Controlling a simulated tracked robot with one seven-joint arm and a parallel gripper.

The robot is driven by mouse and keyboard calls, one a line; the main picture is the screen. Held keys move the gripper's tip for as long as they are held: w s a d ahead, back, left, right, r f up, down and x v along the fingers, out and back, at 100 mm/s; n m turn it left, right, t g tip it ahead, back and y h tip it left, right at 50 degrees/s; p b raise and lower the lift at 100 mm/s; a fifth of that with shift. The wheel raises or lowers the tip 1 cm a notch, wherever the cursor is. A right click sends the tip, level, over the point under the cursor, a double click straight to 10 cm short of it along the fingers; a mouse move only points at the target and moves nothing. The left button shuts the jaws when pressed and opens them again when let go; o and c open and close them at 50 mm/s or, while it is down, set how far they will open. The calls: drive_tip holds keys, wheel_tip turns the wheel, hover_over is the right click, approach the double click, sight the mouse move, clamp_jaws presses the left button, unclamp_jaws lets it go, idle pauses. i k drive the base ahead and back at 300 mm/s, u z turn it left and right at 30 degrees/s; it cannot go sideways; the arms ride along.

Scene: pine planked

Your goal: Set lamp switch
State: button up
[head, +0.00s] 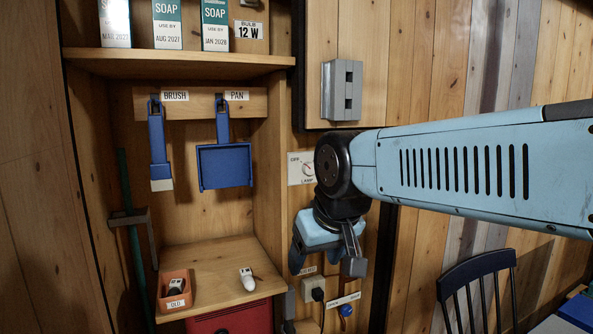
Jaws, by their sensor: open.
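The lamp switch (308,169) is a small white rotary knob on a pale plate marked OFF and LAMP. It is on the wooden post right of the shelves. My arm's dark wrist joint covers the right part of the plate, so any other marking there is hidden. The knob's exact setting is too small to tell. My gripper (326,270) hangs below and slightly right of the switch, pointing down, open and apart from it. I see nothing between its fingers.
A brush (159,150) and a dustpan (224,163) hang left of the switch. A lower shelf (225,268) holds an orange bin (175,303) marked OLD and a small white object (247,279). A socket with a black plug (317,294) is below my gripper. A chair (480,285) stands right.

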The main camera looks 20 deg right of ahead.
sight(308, 168)
drive_tip(key=u, duration=0.3)
drive_tip(key=k, duration=1.45)
drive_tip(key=z, duration=0.9)
drive_tip(key=i, duration=1)
drive_tip(key=u, duration=0.05)
